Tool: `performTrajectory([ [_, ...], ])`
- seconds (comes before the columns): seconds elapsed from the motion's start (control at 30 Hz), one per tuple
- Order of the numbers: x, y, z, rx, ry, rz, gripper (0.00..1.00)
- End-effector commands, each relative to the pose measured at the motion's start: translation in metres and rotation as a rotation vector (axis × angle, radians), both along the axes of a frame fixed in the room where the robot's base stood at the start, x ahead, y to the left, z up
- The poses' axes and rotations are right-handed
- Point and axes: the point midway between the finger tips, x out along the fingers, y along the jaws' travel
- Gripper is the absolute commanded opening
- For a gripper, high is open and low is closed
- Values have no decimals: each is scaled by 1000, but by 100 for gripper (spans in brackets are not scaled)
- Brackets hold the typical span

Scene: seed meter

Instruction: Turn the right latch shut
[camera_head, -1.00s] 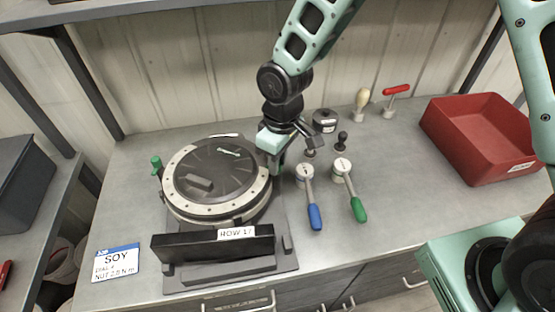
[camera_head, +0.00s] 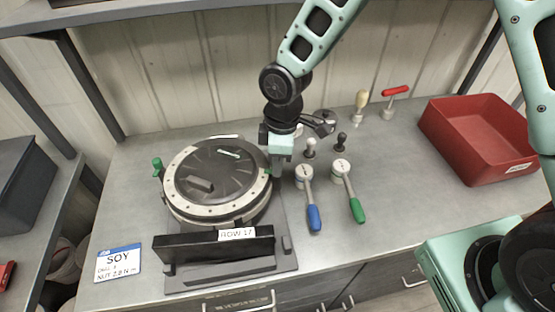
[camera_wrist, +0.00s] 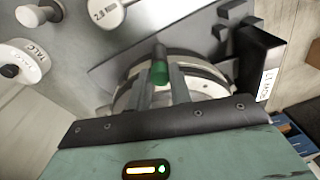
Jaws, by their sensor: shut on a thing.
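The seed meter (camera_head: 222,222) has a round dark lid with a pale ring and stands on the bench. Its left latch has a green knob (camera_head: 157,163) that stands up at the lid's left edge. The right latch is mostly hidden behind my gripper in the head view. In the wrist view the right latch's green knob (camera_wrist: 159,72) sits between my fingers. My gripper (camera_head: 275,172) is at the lid's right edge. It also shows in the wrist view (camera_wrist: 160,92), shut on that green knob.
A blue-handled wrench (camera_head: 309,200) and a green-handled wrench (camera_head: 350,195) lie right of the meter. Small knobs (camera_head: 341,142) stand behind them. A red bin (camera_head: 480,140) is at the right. A SOY card (camera_head: 118,262) lies at the front left.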

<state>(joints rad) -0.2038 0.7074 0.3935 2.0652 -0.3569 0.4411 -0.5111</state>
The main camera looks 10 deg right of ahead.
Motion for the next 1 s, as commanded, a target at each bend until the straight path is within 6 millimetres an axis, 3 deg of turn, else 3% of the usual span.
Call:
performTrajectory([
  [0.33, 0, 0, 0, 0, -1, 2, 0],
  [0.37, 0, 0, 0, 0, -1, 2, 29],
  [0.4, 0, 0, 0, 0, -1, 1, 40],
  [0.43, 0, 0, 0, 0, -1, 1, 43],
  [0.77, 1, 0, 3, 1, -1, 1, 43],
  [1.0, 4, -4, 38, 2, -7, -3, 43],
])
